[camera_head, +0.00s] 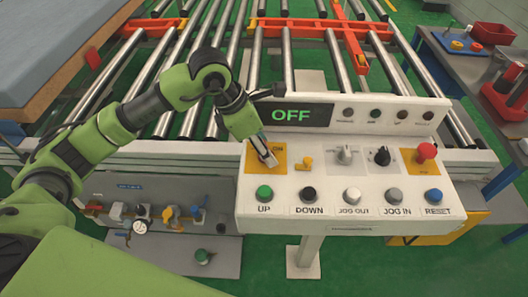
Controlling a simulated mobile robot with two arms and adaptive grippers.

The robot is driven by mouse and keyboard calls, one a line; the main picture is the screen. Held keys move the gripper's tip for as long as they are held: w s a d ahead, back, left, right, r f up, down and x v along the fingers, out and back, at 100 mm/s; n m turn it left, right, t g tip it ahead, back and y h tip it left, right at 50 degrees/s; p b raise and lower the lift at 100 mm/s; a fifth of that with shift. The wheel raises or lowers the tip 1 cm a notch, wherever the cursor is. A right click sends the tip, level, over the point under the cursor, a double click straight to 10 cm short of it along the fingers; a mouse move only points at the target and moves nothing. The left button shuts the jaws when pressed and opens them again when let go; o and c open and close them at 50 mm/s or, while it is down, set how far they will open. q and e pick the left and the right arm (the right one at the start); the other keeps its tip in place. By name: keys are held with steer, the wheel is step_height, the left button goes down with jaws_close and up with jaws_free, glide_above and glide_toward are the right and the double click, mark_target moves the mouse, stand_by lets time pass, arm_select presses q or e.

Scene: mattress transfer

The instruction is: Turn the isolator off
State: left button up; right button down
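The control panel (350,168) stands at the centre right, with a display (291,115) reading OFF in green. A yellow square plate (280,168) at the panel's left end carries a partly visible "ON" label; this looks like the isolator. My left gripper (265,155) is over this plate, pointing down, with its fingertips at the plate. The gripper hides the middle of the plate, so the switch handle and its angle cannot be made out. Whether the fingers grip anything is unclear. My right gripper is out of view.
Near my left gripper are a small yellow key-like switch (304,163) and the green UP button (264,192). Two rotary knobs and a red mushroom button (426,151) sit further right. A roller conveyor (300,60) lies behind; a workbench (480,70) stands right.

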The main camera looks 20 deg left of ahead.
arm_select(q)
steer(key=n+t+y+b, duration=0.1)
steer(key=n+b, duration=0.1)
steer(key=n, duration=0.1)
steer(key=shift+d+n+b, duration=0.1)
steer(key=shift+n+b, duration=0.2)
steer(key=shift+b, duration=0.05)
steer(key=shift+n+b, duration=0.4)
steer(key=shift+n, duration=0.1)
steer(key=o, duration=1.1)
steer(key=shift+s, duration=0.1)
steer(key=shift+r, duration=0.1)
steer(key=v, duration=1.2)
steer(key=shift+d, duration=0.25)
